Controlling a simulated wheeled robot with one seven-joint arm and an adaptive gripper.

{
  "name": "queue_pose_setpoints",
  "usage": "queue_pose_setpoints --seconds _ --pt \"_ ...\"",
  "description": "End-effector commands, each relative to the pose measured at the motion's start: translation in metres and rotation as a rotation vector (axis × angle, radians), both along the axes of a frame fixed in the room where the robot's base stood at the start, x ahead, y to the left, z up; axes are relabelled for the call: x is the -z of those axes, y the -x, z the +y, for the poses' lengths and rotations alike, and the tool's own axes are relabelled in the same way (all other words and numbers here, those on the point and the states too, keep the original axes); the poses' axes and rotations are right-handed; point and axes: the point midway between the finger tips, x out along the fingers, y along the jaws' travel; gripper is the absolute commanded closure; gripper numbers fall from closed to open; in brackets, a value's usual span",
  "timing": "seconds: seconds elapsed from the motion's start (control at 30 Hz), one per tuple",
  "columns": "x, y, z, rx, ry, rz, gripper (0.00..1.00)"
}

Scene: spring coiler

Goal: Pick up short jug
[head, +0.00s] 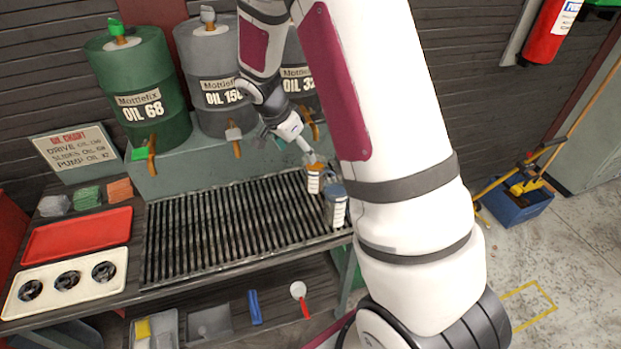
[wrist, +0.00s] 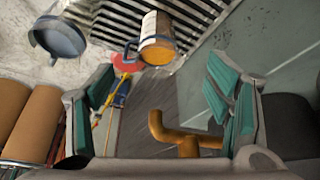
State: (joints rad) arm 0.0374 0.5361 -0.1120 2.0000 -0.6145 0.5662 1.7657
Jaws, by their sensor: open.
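Two jugs stand at the right end of the slatted rack in the head view. The one at the back (head: 314,181) has a pale banded body and an orange top, and looks shorter. The one in front (head: 337,212) has a grey top and looks taller. In the wrist view the orange-topped jug (wrist: 157,37) is at the top middle with a dark blue handle on its left, and the grey-topped jug (wrist: 60,40) is at upper left. My gripper (wrist: 162,92) is open and empty, its teal pads apart. Both jugs lie beyond its fingertips. In the head view it is partly hidden near the orange-topped jug.
An orange tap (wrist: 180,137) shows between the fingers in the wrist view. Oil drums, one green (head: 137,80), stand behind the rack (head: 215,230). The rack's middle is clear.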

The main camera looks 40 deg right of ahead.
Motion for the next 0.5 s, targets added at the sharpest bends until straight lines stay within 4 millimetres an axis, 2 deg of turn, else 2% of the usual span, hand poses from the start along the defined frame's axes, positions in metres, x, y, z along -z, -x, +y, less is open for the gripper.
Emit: queue_pose_setpoints --seconds 0.33,0.5 --pt "0.054 -0.002 -0.022 0.003 0.000 0.004 0.28" --pt "0.073 -0.005 -0.030 0.002 0.000 0.001 0.28"
